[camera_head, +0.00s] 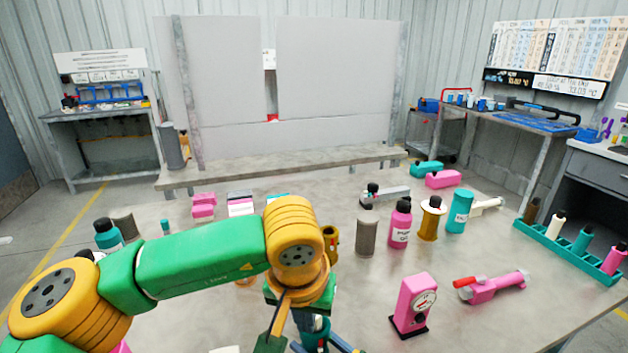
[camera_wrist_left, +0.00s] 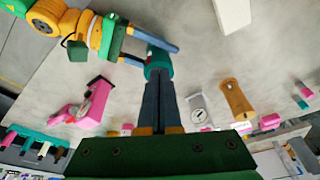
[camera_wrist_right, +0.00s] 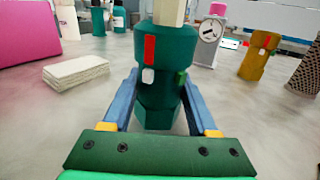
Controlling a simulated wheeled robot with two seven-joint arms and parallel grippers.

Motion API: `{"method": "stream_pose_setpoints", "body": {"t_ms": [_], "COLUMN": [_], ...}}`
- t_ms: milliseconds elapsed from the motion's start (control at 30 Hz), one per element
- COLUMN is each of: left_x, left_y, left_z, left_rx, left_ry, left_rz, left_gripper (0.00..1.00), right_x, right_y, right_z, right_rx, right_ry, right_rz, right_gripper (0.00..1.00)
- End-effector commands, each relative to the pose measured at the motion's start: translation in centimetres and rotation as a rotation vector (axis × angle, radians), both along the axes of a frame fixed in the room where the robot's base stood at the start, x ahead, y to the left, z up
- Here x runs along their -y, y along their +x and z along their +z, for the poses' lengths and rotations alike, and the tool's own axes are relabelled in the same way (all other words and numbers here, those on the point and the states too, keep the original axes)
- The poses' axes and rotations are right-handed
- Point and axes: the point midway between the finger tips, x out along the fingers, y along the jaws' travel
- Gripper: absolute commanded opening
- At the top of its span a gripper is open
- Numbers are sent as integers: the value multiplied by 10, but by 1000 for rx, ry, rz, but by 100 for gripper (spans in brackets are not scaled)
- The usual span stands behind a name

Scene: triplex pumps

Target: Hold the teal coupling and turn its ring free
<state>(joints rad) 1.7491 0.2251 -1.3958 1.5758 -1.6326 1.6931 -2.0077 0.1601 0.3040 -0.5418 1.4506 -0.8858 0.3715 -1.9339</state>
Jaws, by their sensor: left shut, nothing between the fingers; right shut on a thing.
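The teal coupling (camera_wrist_right: 165,65) stands upright in the right wrist view, with a red mark, a white button and a green tab on its side. A pale shaft (camera_wrist_right: 171,12) shows at its top. My right gripper (camera_wrist_right: 158,112) is shut on the coupling's lower part, one blue finger on each side. In the left wrist view the coupling (camera_wrist_left: 158,62) sits between the right gripper's fingers (camera_wrist_left: 150,50). My left gripper (camera_wrist_left: 161,80) is shut and empty, its fingertips overlapping the coupling in that view. I cannot tell whether they touch it. In the head view my left arm largely hides the coupling.
Several bottles and cylinders, such as a pink bottle (camera_head: 400,225), stand behind. A teal rack (camera_head: 572,252) lines the right edge. A white block (camera_wrist_right: 76,71) lies left of the coupling.

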Motion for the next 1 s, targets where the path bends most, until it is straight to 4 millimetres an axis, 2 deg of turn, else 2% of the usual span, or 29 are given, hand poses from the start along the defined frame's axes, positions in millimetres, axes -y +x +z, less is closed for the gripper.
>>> {"method": "stream_pose_setpoints", "body": {"t_ms": [100,133,233,267,533,633,1000], "left_x": [0,0,0,0,0,0,0], "left_y": [0,0,0,0,0,0,0], "left_z": [0,0,0,0,0,0,0], "left_rx": [0,0,0,0,0,0,0], "left_ry": [0,0,0,0,0,0,0], "left_rz": [0,0,0,0,0,0,0], "left_gripper": [0,0,0,0,0,0,0], "right_x": [0,0,0,0,1,8,77], "right_y": [0,0,0,0,0,-7,-71], "right_z": [-1,-1,-1,-1,0,-2,-2], "right_rx": [-1,-1,-1,-1,-1,-2,-6], "right_ry": [-1,-1,-1,-1,-1,-1,-2], "right_rz": [0,0,0,0,0,-1,-1], "right_gripper": [0,62,89,94,94,94,94]}}
